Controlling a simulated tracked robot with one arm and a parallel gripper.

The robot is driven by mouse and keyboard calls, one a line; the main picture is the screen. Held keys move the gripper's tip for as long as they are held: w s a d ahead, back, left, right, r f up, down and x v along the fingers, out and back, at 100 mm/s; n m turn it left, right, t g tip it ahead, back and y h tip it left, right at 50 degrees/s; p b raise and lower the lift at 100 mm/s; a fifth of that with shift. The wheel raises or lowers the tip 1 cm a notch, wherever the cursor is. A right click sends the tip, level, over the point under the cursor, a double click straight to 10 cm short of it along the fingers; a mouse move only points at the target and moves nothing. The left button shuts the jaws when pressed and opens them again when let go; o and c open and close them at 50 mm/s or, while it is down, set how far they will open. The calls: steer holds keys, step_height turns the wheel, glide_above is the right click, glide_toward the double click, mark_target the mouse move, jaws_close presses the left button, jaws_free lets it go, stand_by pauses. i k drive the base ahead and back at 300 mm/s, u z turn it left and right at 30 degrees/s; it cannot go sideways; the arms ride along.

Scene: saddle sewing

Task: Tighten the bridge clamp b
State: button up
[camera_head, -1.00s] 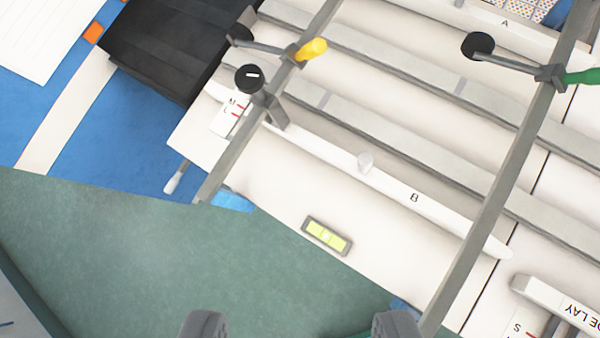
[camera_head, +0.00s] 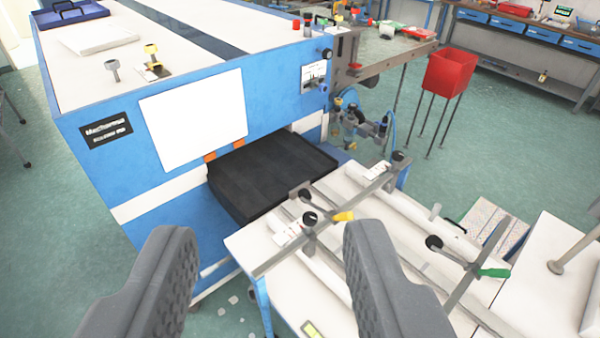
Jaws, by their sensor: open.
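My gripper (camera_head: 270,238) is open and empty, its two grey fingers wide apart in the foreground, above and in front of the white table (camera_head: 265,240). On the table a grey crossbar carries a black knob (camera_head: 310,219) and a yellow handle (camera_head: 344,216). A second crossbar on the right carries another black knob (camera_head: 434,242) and a green handle (camera_head: 495,272). A white rounded bar (camera_head: 325,270) starts below the first knob and runs behind my right finger, which hides part of it. No letter B is readable now, so I cannot tell for sure which part is clamp b.
A large blue and white machine (camera_head: 190,170) fills the left, with a black tray (camera_head: 270,175) meeting the table. A yellow-green level (camera_head: 312,330) lies at the bottom edge. A red bin (camera_head: 450,73) stands behind on the right.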

mark_target(309, 218)
steer(key=z, duration=1.15)
steer(key=k, duration=1.05)
steer(key=u, duration=1.15)
steer(key=i, duration=1)
